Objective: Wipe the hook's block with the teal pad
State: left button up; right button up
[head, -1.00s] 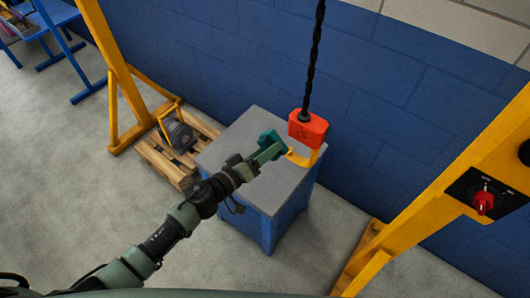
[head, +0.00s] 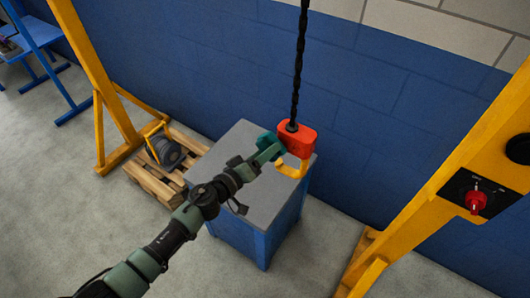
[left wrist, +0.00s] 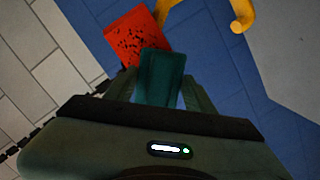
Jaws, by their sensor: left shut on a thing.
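The hook's block (head: 302,140) is red and hangs on a dark chain, with the yellow hook (head: 292,170) below it. In the left wrist view the block (left wrist: 136,37) shows dark specks on its face. My left gripper (head: 262,151) is shut on the teal pad (head: 270,144). The pad also shows in the left wrist view (left wrist: 161,76), upright between the fingers, its far end overlapping the block's lower edge. The pad is at the block's left side; I cannot tell whether they touch. My right gripper is not in view.
A grey-topped blue cabinet (head: 238,165) stands under the hook. A yellow frame post (head: 455,165) with a red switch (head: 475,202) is at right. A blue wall is behind.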

aim_at(283, 154)
pick_arm(q)
jog(key=shift+x, duration=0.8)
jog(key=shift+r, duration=0.15)
